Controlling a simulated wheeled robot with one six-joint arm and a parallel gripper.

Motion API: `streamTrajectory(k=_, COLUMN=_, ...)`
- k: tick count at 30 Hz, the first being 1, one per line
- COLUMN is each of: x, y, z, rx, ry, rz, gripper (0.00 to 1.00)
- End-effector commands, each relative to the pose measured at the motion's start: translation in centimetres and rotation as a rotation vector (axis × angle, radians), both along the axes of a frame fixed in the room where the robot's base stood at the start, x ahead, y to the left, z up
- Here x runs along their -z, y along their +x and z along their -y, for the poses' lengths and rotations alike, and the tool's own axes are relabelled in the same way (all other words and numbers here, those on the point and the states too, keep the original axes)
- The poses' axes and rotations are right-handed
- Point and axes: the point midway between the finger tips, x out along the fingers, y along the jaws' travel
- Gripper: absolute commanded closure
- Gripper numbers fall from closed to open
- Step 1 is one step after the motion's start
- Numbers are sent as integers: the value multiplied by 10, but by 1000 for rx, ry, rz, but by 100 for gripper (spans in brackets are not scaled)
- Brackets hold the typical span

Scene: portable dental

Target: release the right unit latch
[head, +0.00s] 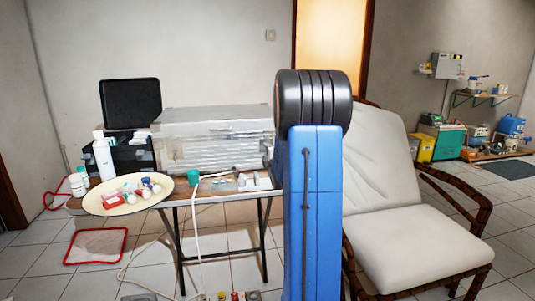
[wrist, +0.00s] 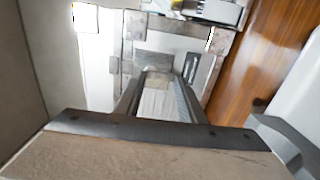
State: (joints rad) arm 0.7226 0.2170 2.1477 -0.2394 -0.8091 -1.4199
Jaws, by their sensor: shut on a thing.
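The metal dental unit (head: 215,140), a pale ribbed case, stands on the folding table in the head view. My blue arm hides its right end, and my gripper is out of sight behind the arm there. In the wrist view my gripper (wrist: 155,74) reaches forward with its two fingers a little apart. A small grey piece, which looks like the right unit latch (wrist: 152,62), is at the fingertips against the case. The jaws are shut on it. The fingers partly cover it, and I cannot tell whether it is latched or released.
A cream tray (head: 125,207) with small jars is at the left of the folding table (head: 185,202). A white bottle (head: 104,158) stands behind it. A cushioned chair (head: 420,240) is right of my arm. Wooden flooring or wood surface (wrist: 255,70) shows at right in the wrist view.

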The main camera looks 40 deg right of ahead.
Motion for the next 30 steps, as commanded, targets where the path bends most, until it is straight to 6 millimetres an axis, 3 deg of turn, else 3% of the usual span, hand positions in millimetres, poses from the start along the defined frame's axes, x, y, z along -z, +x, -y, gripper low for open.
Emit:
streamTrajectory(k=4, x=2, y=0, z=-1, rx=-1, ry=2, rz=-3, gripper=86)
streamTrajectory(k=5, x=2, y=0, z=-1, rx=-1, ry=2, rz=-3, gripper=59)
streamTrajectory(k=7, x=2, y=0, z=-1, rx=-1, ry=2, rz=-3, gripper=45)
streamTrajectory(k=20, x=0, y=-8, z=-5, rx=0, ry=1, rz=0, gripper=45)
streamTrajectory(k=30, x=0, y=-59, z=-36, rx=0, ry=1, rz=0, gripper=45)
